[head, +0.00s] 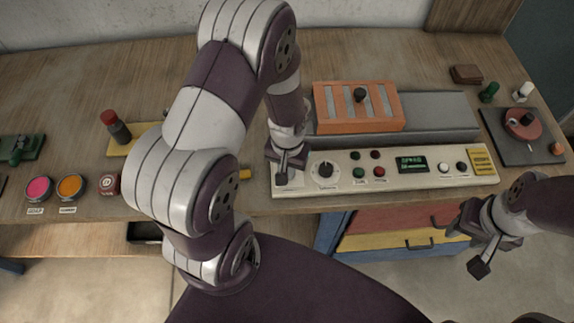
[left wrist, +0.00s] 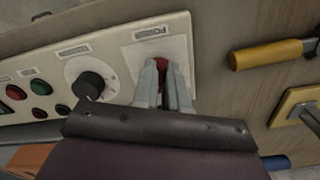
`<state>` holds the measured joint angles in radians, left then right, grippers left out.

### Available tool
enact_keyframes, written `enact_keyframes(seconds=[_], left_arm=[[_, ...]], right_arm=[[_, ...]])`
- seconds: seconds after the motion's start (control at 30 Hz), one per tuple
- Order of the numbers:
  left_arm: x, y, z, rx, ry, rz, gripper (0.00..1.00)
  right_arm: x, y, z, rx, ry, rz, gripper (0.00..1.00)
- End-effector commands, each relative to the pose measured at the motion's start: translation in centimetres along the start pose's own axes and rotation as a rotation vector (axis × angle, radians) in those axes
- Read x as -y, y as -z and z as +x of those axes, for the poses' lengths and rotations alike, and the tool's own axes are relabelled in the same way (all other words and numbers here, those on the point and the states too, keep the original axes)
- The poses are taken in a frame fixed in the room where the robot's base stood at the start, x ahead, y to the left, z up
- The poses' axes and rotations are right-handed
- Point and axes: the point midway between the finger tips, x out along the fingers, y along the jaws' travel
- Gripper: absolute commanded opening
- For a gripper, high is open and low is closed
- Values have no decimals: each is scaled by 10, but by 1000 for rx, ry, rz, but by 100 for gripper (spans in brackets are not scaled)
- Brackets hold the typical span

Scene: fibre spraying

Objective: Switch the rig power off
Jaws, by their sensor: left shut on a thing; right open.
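The rig's cream control panel (head: 345,183) runs along the front of the bench, with a black dial (head: 326,169), small red and green buttons and a lit green display (head: 411,164). My left gripper (head: 284,176) is over the panel's left end. In the left wrist view, the left gripper (left wrist: 163,88) is shut on a red switch (left wrist: 161,66) set in a white plate (left wrist: 134,55). The fingers hide most of the switch, and I cannot tell its position. My right gripper (head: 478,255) is open and empty, in front of the bench at the right.
An orange slotted block (head: 345,124) sits behind the panel. A dark plate (head: 497,143) with a red round part (head: 522,122) is at the right. A yellow handle (left wrist: 268,54) lies beside the panel. Pink (head: 38,188) and orange (head: 71,186) pots stand at the left.

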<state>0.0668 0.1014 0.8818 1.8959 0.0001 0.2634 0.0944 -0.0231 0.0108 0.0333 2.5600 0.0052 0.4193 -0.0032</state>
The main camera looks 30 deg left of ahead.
Motion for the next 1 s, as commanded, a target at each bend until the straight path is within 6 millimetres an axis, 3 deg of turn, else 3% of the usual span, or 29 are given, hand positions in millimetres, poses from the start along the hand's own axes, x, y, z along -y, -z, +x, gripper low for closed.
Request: enact_keyframes(seconds=[1.0], left_arm=[[-5,4,-2,-5,-3,-879,0]], right_arm=[[0,3,-27,0,0,0,43]])
